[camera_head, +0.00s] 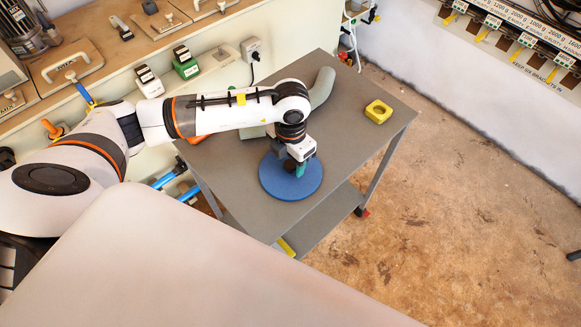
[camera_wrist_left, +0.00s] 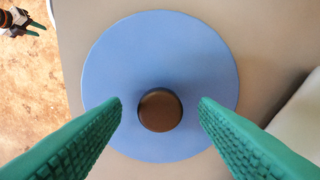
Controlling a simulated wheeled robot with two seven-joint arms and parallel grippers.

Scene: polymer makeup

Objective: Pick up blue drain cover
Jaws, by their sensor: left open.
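The blue drain cover (camera_head: 283,187) is a flat round disc lying on the grey cart top, near its front left edge. In the left wrist view the blue drain cover (camera_wrist_left: 160,55) shows nearly whole, with a dark brown round knob (camera_wrist_left: 160,110) at its middle. My left gripper (camera_head: 297,170) is above the disc in the head view. Its green fingers are open on either side of the knob, as the left wrist view (camera_wrist_left: 160,105) shows, with a gap on both sides. Whether the fingertips are level with the knob I cannot tell.
The grey cart (camera_head: 345,110) also carries a yellow block with a hole (camera_head: 378,111) at the right and a grey-green curved pipe (camera_head: 321,88) behind my arm. A cluttered workbench (camera_head: 130,50) stands behind the cart. The brown floor (camera_head: 460,220) at the right is largely clear.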

